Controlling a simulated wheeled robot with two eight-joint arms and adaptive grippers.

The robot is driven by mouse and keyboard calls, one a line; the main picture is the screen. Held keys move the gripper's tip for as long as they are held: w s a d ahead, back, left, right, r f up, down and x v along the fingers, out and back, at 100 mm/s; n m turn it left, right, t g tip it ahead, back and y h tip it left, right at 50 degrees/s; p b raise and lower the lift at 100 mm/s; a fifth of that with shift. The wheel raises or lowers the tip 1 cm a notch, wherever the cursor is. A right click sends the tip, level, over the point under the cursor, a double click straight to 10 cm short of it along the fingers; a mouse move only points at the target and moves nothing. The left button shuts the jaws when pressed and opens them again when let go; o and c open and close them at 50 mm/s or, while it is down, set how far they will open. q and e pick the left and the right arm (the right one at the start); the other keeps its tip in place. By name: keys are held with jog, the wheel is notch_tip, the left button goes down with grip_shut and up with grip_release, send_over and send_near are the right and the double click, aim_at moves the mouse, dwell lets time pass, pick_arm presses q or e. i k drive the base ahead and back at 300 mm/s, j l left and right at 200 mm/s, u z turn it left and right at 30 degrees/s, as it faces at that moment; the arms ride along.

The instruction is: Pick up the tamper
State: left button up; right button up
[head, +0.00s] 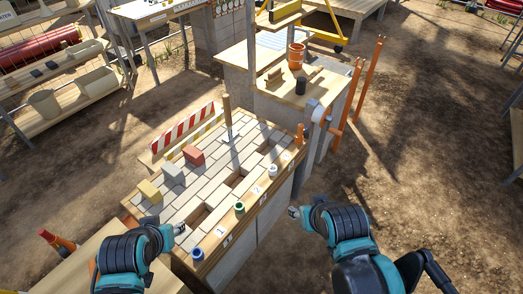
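The tamper (227,112) looks like the upright wooden handle with a greyish lower end, standing on the far part of the paved table (133,211). My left gripper (181,228) is over the near left part of the table, well short of the tamper and apart from it. My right gripper (292,211) is off the table's right side, also far from the tamper. Both grippers are small and partly hidden by my wrists, so their finger opening is unclear. Neither visibly holds anything.
A red block (193,155), a grey block (173,174) and a yellow block (150,191) sit left on the paving. A striped barrier (187,128) stands behind them. Small cups, including a green one (239,208), line the right edge. Open slots break the paving.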

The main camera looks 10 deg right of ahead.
aim_at(231, 134)
jog(key=i+l, duration=0.2)
jog(key=l, duration=0.15)
jog(key=i+l+u, duration=0.15)
jog(key=l, duration=0.2)
jog(key=i+l, duration=0.2)
jog(key=l, duration=0.15)
jog(key=i+l+u, duration=0.15)
jog(key=l, duration=0.2)
jog(key=i+l, duration=0.15)
jog(key=l, duration=0.25)
jog(key=i+l+u, duration=0.15)
jog(key=l, duration=0.2)
jog(key=i+l, duration=0.1)
jog(key=l, duration=0.3)
jog(key=i+l+u, duration=0.2)
jog(key=i+l, duration=0.1)
jog(key=i, duration=0.05)
